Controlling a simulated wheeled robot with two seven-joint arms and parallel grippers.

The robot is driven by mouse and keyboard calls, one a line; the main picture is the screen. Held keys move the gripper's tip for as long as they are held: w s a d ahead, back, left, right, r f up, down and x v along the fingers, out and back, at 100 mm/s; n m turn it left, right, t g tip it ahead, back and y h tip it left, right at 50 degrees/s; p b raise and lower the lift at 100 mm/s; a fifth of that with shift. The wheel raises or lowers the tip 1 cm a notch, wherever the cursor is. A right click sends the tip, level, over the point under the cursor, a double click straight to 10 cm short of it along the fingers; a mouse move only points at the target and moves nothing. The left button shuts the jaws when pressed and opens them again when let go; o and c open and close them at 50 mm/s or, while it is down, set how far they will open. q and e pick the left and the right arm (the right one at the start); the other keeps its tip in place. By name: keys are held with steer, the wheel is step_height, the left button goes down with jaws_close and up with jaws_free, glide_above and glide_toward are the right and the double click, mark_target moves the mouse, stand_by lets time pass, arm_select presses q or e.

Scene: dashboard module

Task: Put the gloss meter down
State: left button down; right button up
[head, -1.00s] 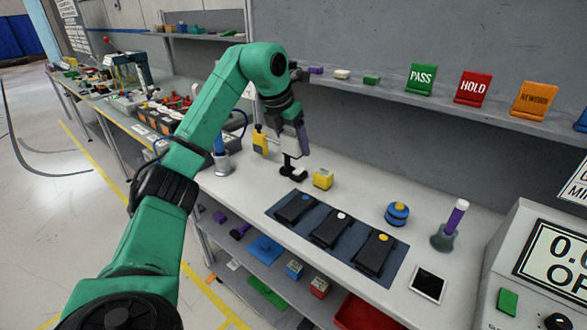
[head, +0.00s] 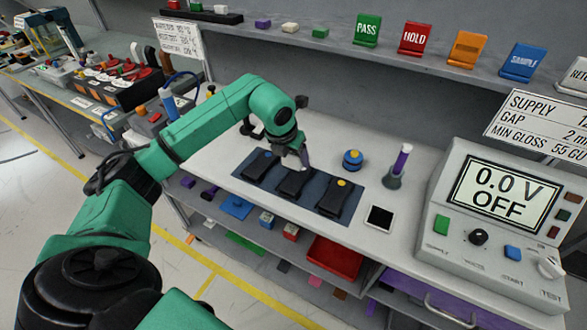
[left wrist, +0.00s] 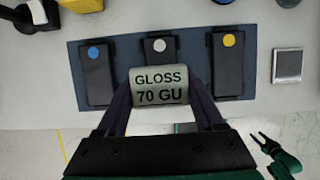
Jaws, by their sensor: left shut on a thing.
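My left gripper (left wrist: 160,105) is shut on the gloss meter (left wrist: 158,85), a small pale grey block reading GLOSS 70 GU. In the head view my left gripper (head: 300,160) is low over the middle black panel (head: 294,184). In the left wrist view the meter overlaps the lower part of that panel, which has a white dot (left wrist: 159,45). Whether the meter touches the panel I cannot tell. Black panels with a blue dot (left wrist: 95,75) and a yellow dot (left wrist: 228,65) lie either side on the dark blue mat (left wrist: 190,60). My right gripper (left wrist: 262,140) shows small at lower right.
A grey console (head: 460,240) reads 0.0 V OFF. A yellow block (left wrist: 82,4) is behind the mat.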

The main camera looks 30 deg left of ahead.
mark_target(291, 167)
arm_select(q)
step_height(291, 167, down, 6)
steer(key=shift+r+p, duration=0.1)
steer(key=shift+p, duration=0.5)
steer(key=shift+f+b, duration=0.3)
steer(key=shift+f, duration=0.05)
jaws_free()
steer(key=shift+r, duration=0.1)
steer(key=shift+r+p, duration=0.2)
steer(key=shift+p, duration=0.1)
steer(key=shift+s+r, duration=0.1)
steer(key=shift+r, duration=0.2)
steer(key=b+v, duration=0.2)
steer(key=v, duration=0.9)
steer(key=shift+b, duration=0.35)
steer(key=shift+s+d, duration=0.1)
steer(key=shift+s, duration=0.1)
